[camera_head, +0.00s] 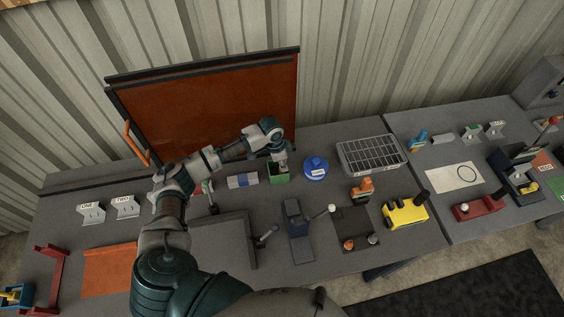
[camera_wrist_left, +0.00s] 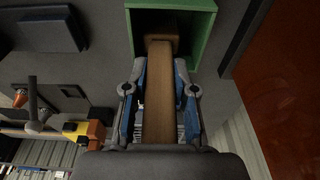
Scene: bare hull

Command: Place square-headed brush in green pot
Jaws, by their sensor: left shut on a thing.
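The green pot (camera_head: 279,177) is a small square-sided box on the table, in the middle of the head view. It also shows at the top of the left wrist view (camera_wrist_left: 204,30). My left gripper (camera_head: 281,158) is directly above the pot. In the left wrist view its blue-padded fingers (camera_wrist_left: 159,88) are shut on a brown wooden handle, which I take as the brush (camera_wrist_left: 158,105). The brush's far end, a wider brown block, reaches into the pot's opening. Whether it touches the pot's bottom cannot be told. My right gripper is not in view.
A blue round container (camera_head: 316,169) stands just right of the pot. A grey and blue block (camera_head: 242,180) lies to its left. A wire-topped grey tray (camera_head: 371,155) is at the back right. An orange panel (camera_head: 205,106) stands behind. A yellow block (camera_head: 405,212) sits further right.

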